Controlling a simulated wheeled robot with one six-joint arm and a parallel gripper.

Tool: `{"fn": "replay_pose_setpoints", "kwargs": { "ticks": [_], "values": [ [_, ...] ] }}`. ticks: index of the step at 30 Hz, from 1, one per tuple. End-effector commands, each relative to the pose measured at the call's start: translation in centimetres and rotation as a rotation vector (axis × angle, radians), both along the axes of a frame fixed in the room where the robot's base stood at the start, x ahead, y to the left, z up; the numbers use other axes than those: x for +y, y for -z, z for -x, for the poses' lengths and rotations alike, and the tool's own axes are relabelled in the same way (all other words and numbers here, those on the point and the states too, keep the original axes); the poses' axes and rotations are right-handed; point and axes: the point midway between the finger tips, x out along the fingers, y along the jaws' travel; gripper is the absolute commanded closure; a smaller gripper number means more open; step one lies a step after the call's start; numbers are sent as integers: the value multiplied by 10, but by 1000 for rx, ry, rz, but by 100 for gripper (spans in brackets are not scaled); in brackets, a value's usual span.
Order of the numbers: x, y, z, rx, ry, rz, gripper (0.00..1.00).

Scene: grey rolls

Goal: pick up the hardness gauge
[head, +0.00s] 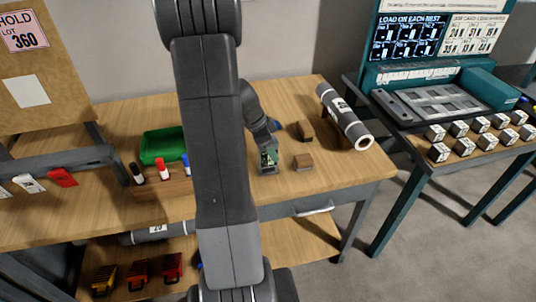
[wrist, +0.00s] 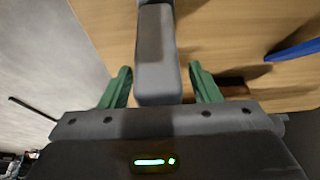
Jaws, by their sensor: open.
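A grey, elongated block-like tool, which I take to be the hardness gauge (wrist: 155,55), lies between my gripper's green fingers in the wrist view. My gripper (wrist: 158,78) is open, with a finger on each side of it and visible gaps to both. A dark grey piece shows at the fingers there, too small to tell apart from the gripper. My arm hides part of the bench.
A green tray (head: 162,146) and a stand with black, red and blue markers (head: 163,169) are left of my arm. A teal station (head: 440,90) stands beyond the bench's right end.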

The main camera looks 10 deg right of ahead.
Motion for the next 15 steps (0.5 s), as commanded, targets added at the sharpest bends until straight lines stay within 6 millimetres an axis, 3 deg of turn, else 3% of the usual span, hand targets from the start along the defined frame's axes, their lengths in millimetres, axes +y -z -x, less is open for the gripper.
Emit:
{"fn": "replay_pose_setpoints", "kwargs": {
  "ticks": [6,15],
  "values": [
    [0,1,0,-1,0,0,46],
    [0,0,0,-1,0,0,100]
  ]
}}
